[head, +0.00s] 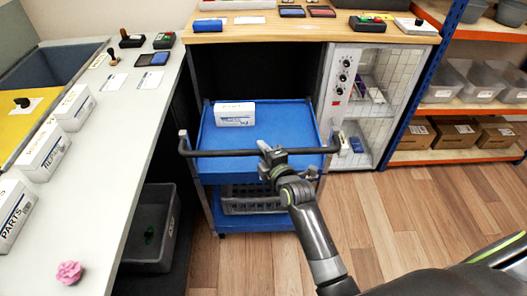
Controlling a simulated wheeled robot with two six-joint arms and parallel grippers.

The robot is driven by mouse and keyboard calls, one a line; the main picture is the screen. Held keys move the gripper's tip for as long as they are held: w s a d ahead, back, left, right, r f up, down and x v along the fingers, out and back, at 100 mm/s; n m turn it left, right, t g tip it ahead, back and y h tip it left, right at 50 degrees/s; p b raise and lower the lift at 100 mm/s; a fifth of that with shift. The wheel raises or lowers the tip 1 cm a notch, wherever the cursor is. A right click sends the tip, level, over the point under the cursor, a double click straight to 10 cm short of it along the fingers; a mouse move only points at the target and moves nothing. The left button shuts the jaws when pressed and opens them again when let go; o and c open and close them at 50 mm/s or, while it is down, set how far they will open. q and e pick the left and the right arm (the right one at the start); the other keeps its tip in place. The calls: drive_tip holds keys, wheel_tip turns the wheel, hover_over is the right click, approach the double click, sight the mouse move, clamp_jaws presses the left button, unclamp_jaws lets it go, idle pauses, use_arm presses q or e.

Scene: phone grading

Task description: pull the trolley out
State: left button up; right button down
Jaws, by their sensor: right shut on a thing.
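The trolley (233,166) is blue with a dark push bar (228,153) across its front. It stands partly under the wooden counter, between the left bench and the white cabinet. A white box (234,114) marked PARTS sits on its top tray, and a grey crate (250,203) is on the lower shelf. My right gripper (266,152) is shut on the push bar, right of its middle. The fingertips are small and partly hidden by the gripper body. My left gripper is out of view.
A pale bench (123,128) with several white boxes runs along the left. A dark bin (152,228) stands on the floor beneath it. The white cabinet (352,110) and shelves (457,105) with boxes and bins stand at right. The wooden floor (410,220) before the trolley is clear.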

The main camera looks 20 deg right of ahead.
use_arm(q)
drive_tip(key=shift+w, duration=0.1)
use_arm(e)
drive_tip(key=c, duration=1.3)
unclamp_jaws()
drive_tip(key=shift+f, duration=0.1)
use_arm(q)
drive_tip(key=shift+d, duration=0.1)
use_arm(e)
drive_tip(key=shift+s, duration=0.15)
use_arm(q)
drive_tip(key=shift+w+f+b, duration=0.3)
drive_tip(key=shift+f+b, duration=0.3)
drive_tip(key=shift+b, duration=0.45)
use_arm(e)
drive_tip(key=v, duration=1.7)
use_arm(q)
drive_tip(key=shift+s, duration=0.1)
